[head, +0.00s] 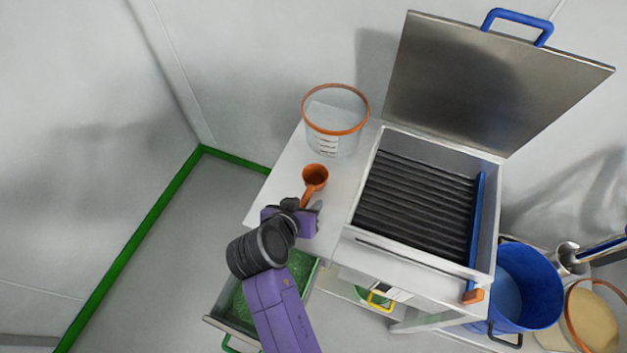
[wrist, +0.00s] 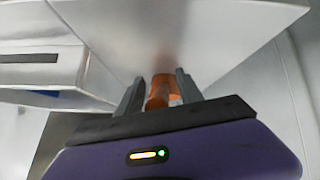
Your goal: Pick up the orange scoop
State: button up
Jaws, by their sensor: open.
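The orange scoop (head: 315,176) sits on the white tabletop, its round cup away from me and its handle pointing toward my gripper. My gripper (head: 306,206) is at the handle end in the head view. In the wrist view the open fingers of my gripper (wrist: 158,92) stand on either side of the orange scoop (wrist: 160,90), with the handle between them. Part of the scoop is hidden behind my gripper. I cannot tell whether the fingers touch it.
A clear bucket with an orange rim (head: 336,131) stands behind the scoop. A metal box with black ribs (head: 415,205) and a raised lid (head: 480,85) is to the right. A drawer with green contents (head: 238,310) is open below. A blue bucket (head: 528,288) is at the right.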

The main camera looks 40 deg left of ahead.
grip_shut()
dwell(1.4)
